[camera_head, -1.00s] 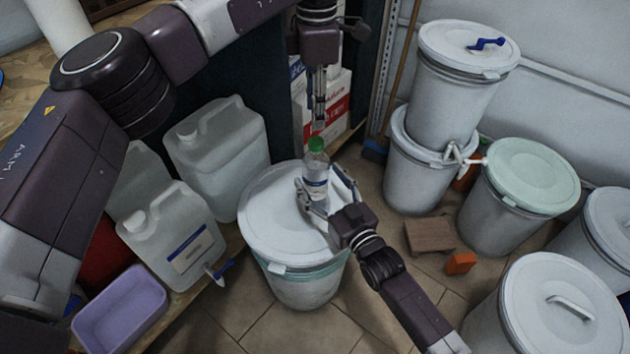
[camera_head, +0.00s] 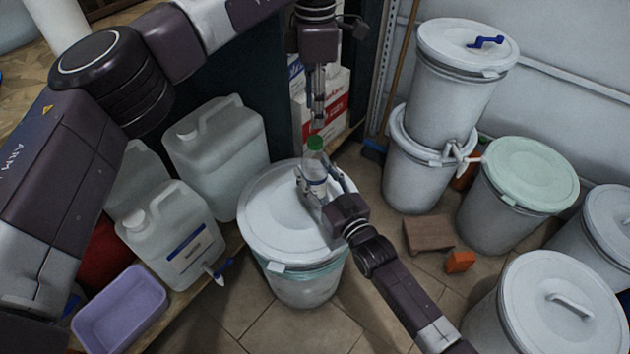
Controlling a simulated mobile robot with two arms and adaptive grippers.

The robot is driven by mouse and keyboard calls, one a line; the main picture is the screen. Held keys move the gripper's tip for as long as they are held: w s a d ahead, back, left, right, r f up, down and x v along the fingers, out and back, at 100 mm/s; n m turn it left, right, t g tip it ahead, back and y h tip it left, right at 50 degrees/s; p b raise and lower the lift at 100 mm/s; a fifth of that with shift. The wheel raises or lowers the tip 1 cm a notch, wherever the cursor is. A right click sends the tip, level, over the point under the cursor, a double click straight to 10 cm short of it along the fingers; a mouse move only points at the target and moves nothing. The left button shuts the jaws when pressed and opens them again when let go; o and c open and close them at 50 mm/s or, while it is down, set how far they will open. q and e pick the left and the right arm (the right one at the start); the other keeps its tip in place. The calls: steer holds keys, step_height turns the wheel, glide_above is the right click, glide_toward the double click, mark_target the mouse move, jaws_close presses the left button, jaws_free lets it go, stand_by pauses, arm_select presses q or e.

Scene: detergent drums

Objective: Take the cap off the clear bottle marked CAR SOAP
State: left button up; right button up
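The clear bottle (camera_head: 316,181) stands upright on a white drum lid, with its green cap (camera_head: 315,143) on top. Its label is mostly hidden by my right gripper, and I cannot read it. My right gripper (camera_head: 315,168) comes in from the lower right with one finger on each side of the bottle; it looks shut on the bottle's body. My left gripper (camera_head: 318,122) points straight down from above, its tips just over the green cap. Its fingers show as a narrow pair, seen nearly edge-on, so how far they are open is unclear.
The white drum (camera_head: 268,232) carries the bottle. Translucent canisters (camera_head: 216,150) and a purple tub (camera_head: 120,308) are at left. Stacked white drums (camera_head: 455,85), a green-lidded drum (camera_head: 530,175) and another drum (camera_head: 560,305) stand at right. A brown block (camera_head: 428,234) lies on the floor.

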mark_target(315, 140)
jaws_close()
arm_select(q)
steer(key=m, duration=1)
steer(key=shift+m, duration=0.3)
steer(key=m, duration=0.5)
steer(key=shift+m, duration=0.3)
steer(key=m, duration=0.6)
steer(key=shift+f, duration=4)
